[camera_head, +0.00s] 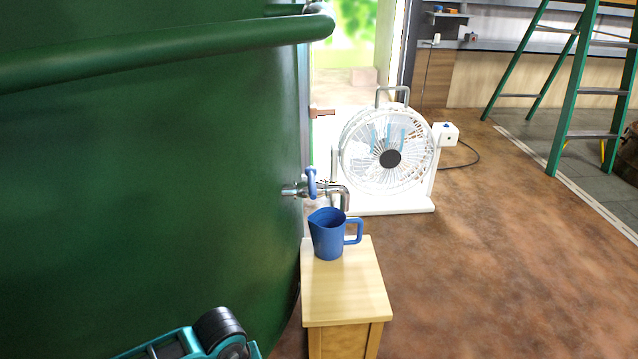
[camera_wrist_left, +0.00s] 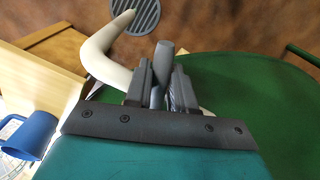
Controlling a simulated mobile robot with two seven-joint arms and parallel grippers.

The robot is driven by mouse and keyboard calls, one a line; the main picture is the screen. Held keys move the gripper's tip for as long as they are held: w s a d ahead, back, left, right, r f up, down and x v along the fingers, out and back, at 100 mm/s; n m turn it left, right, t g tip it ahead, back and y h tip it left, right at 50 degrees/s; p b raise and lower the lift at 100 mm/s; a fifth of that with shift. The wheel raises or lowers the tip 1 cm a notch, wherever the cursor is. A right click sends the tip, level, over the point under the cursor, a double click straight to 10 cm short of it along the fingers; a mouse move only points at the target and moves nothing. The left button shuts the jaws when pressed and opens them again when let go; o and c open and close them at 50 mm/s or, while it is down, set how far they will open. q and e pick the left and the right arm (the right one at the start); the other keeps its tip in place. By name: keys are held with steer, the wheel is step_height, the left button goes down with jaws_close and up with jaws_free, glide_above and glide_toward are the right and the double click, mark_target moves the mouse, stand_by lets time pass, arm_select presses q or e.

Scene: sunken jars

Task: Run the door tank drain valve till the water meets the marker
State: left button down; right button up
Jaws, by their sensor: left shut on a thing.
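The big green tank (camera_head: 150,150) fills the left of the head view, and its green wall (camera_wrist_left: 260,95) is at the right of the left wrist view. My left gripper (camera_wrist_left: 160,85) is shut on a grey lever (camera_wrist_left: 163,58). A white curved pipe (camera_wrist_left: 98,52) bends beside the lever, its end near a round grey grate (camera_wrist_left: 137,14) on the floor. A tap with a blue handle (camera_head: 312,184) sticks out of the tank, apart from my gripper. No water level or marker shows. My right gripper is out of view.
A blue jug (camera_head: 327,236) stands on a wooden stool (camera_head: 345,292) by the tap; the jug also shows in the left wrist view (camera_wrist_left: 35,132). A white fan (camera_head: 390,155) stands behind. A green ladder (camera_head: 570,90) is at right. The brown floor between is clear.

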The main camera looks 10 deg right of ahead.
arm_select(q)
steer(key=a+m, duration=0.1)
steer(key=a+m+b, duration=0.1)
steer(key=m, duration=0.1)
steer(key=a+f+m+b, duration=0.1)
steer(key=a+m, duration=0.1)
steer(key=shift+s, duration=0.4)
steer(key=c, duration=1.1)
jaws_free()
steer(key=shift+o, duration=1.3)
steer(key=shift+w+d+r, duration=0.1)
steer(key=shift+d+r, duration=0.05)
